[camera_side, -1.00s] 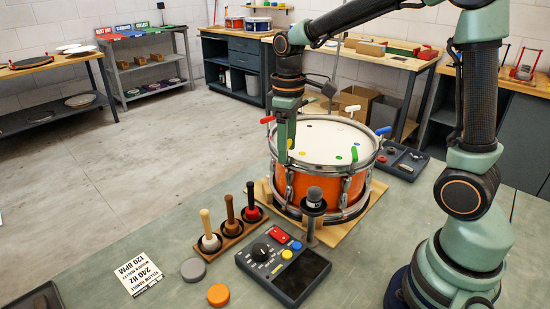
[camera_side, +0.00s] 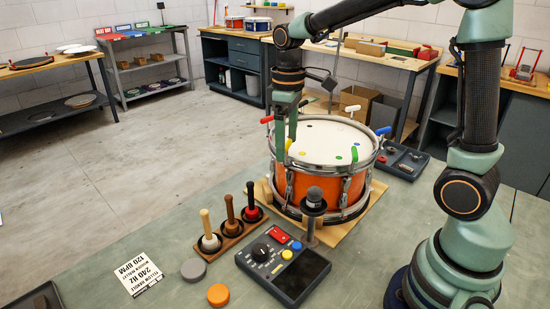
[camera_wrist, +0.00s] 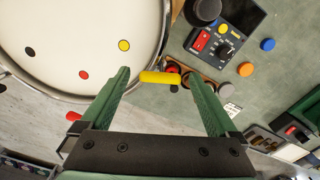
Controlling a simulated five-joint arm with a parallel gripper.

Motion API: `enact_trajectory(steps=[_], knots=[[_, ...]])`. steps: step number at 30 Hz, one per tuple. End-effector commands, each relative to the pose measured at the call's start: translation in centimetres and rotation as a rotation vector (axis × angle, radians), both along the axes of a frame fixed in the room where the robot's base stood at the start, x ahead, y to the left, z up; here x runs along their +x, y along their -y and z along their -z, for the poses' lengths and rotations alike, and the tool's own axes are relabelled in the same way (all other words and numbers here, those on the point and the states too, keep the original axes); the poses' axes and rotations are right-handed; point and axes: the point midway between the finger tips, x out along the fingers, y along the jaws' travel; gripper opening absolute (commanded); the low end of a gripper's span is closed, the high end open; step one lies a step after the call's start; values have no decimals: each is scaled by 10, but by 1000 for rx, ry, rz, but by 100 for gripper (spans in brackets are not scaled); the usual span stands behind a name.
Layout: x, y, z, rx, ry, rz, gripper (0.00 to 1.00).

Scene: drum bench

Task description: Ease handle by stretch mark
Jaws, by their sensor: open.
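The yellow handle (camera_wrist: 160,77) lies across the gap between my fingertips in the wrist view. Only a small yellow part (camera_side: 288,143) shows beside my fingers in the side view. It is at the near-left rim of the orange drum (camera_side: 322,182). My gripper (camera_wrist: 160,73) is open, with one green finger on each side of the handle; I see no firm contact. In the side view my gripper (camera_side: 286,160) points down at the drum's left edge. I cannot make out a stretch mark.
Red (camera_side: 267,119), blue (camera_side: 383,130) and green (camera_side: 354,154) handles stand around the drum rim. A mallet rack (camera_side: 232,230), control box (camera_side: 285,268) and microphone (camera_side: 314,197) stand in front. A printed card (camera_side: 139,273) lies on the bench.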

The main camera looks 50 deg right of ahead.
Motion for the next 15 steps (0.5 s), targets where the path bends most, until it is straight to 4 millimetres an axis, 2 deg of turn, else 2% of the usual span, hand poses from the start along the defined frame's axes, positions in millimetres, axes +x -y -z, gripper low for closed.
enact_trajectory(steps=[9, 15], knots=[[1, 0, -64, 0, 7, 0, 95], [1, 0, -95, 0, 4, -1, 95]])
